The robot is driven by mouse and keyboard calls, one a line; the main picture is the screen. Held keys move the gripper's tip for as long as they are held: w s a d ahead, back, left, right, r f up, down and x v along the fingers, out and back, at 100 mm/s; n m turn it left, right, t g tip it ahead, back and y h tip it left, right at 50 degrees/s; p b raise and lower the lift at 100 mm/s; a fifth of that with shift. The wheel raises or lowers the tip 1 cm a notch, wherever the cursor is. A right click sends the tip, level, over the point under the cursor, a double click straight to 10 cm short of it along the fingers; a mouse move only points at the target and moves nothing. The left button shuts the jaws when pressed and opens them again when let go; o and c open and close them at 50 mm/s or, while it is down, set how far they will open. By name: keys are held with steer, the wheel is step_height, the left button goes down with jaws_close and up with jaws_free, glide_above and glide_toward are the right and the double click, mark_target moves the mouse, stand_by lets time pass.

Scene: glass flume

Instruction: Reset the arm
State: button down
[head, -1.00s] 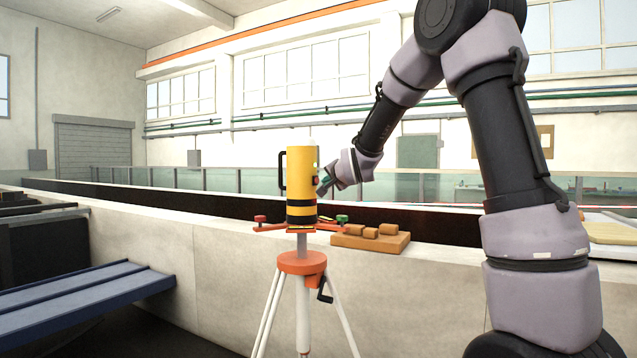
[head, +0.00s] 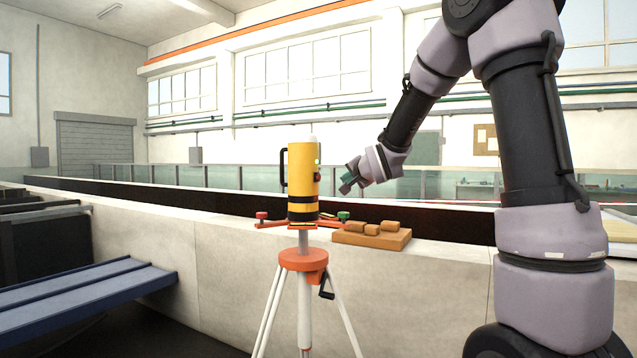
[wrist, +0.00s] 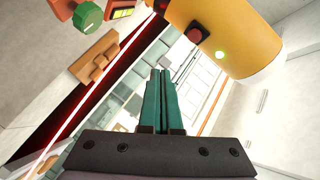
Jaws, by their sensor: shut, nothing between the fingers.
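My gripper (head: 348,182) is in the air just right of the yellow cylindrical instrument (head: 303,180) in the head view, apart from it in the picture. In the wrist view its two green fingers (wrist: 162,75) are together with nothing between them. The instrument stands upright on an orange tripod (head: 303,260) and has a black handle on its left side. In the wrist view the instrument (wrist: 240,35) shows a red button and a lit green lamp. My arm bends up and over from the right side of the head view.
A wooden block with several smaller pieces (head: 370,237) lies on the flume's near ledge, right of the instrument. Red and green knobs (head: 343,216) stick out at the instrument's base. A blue bench (head: 80,295) stands at lower left.

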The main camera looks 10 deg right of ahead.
steer(key=s+d+r+n+g+h, duration=0.1)
steer(key=s+d+g+h, duration=0.3)
steer(key=s, duration=1.1)
steer(key=s+f+n+g+y, duration=0.1)
steer(key=s+f+n+g, duration=0.1)
steer(key=s, duration=0.9)
steer(key=s+f+n+g+y, duration=0.2)
steer(key=s, duration=0.9)
steer(key=shift+s+f+n, duration=0.2)
steer(key=shift+n, duration=0.1)
